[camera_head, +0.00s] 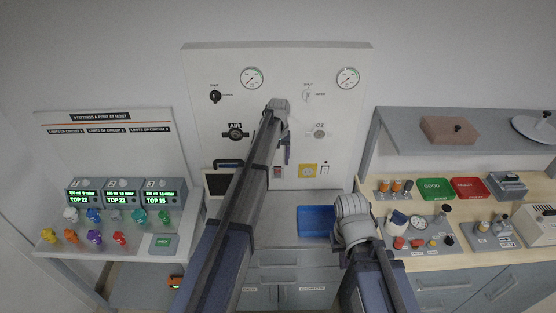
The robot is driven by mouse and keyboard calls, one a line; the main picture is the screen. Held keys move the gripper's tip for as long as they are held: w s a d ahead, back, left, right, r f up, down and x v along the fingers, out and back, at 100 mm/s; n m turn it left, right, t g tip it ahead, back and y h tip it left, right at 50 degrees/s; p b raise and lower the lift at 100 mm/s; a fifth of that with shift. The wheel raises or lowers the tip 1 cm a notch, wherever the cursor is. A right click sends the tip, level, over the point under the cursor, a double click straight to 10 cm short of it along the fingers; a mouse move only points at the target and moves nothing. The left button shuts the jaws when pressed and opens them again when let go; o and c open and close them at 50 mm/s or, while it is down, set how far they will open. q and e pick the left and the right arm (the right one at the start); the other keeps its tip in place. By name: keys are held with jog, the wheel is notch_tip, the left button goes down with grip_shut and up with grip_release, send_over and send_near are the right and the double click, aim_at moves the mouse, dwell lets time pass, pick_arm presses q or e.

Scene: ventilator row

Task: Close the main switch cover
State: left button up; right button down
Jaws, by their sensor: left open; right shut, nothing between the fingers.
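On the white wall panel (350,120), a small red switch (277,170) sits low in the middle, left of a yellow socket (308,171). I take it for the main switch; its cover is too small to make out. My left arm reaches up across the panel. My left gripper (287,155) hangs pointing down just above and to the right of the red switch and is open and empty. Contact with the panel cannot be told. My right gripper (341,257) is low, in front of the cabinet by the blue tray; it is shut and empty, its fingers mostly hidden.
A blue tray (315,222) lies on the counter below the panel. A dark screen (217,184) stands left of my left arm. A console with displays and coloured fittings (124,193) is at left. A wooden bench with small parts (440,260) and a grey shelf (400,126) are at right.

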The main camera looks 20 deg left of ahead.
pick_arm(q)
jog(key=shift+w+a+r, duration=0.1)
jog(key=shift+w+a, duration=0.25)
jog(key=shift+d, duration=0.2)
notch_tip(320, 180, down, 8)
jog(key=b, duration=0.8)
jog(key=shift+r, duration=0.1)
jog(key=shift+c, duration=0.2)
grip_shut()
